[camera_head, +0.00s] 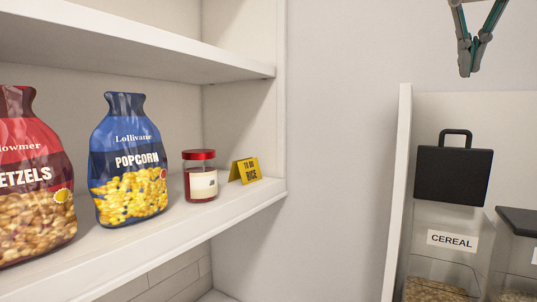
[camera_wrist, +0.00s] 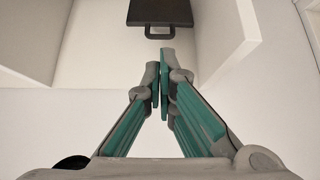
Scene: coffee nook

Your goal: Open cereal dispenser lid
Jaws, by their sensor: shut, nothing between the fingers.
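The cereal dispenser (camera_head: 441,245) is a clear bin with a "CEREAL" label and cereal at its bottom. Its black lid (camera_head: 453,174) has a loop handle (camera_head: 456,132) that stands up. My gripper (camera_head: 468,70) is shut and empty, above the lid and apart from the handle. Its fingertips also show in the wrist view (camera_wrist: 161,60), just short of the handle.
A second clear bin with a black lid (camera_head: 520,220) stands right of the dispenser. A white side panel (camera_head: 398,195) is close on the left. The shelf (camera_head: 190,222) holds a popcorn bag (camera_head: 127,165), a pretzel bag (camera_head: 30,180), a red-lidded jar (camera_head: 201,177) and a yellow sign (camera_head: 245,171).

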